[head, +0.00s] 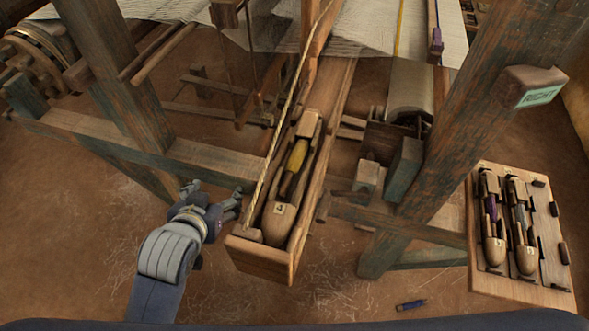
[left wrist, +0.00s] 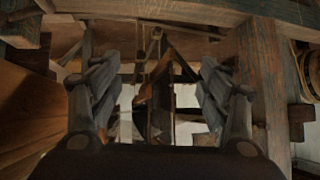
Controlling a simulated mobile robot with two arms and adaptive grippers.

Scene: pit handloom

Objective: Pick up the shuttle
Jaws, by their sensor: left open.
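A wooden shuttle (head: 290,182) with a yellow bobbin lies in the open wooden shuttle box (head: 262,261) at the middle of the head view. Its rounded near end bears a figure 4. My left gripper (head: 232,202) is open and empty, just left of the box's near end and apart from the shuttle. In the left wrist view the two fingers of the left gripper (left wrist: 160,95) stand wide apart with nothing between them. The shuttle cannot be made out in that view. My right gripper is not in view.
A wooden rack (head: 480,281) at the right holds two more shuttles, one with a purple bobbin (head: 491,212). Thick loom posts and beams (head: 215,160) stand around the box. A cord (head: 275,140) runs along the box's left side.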

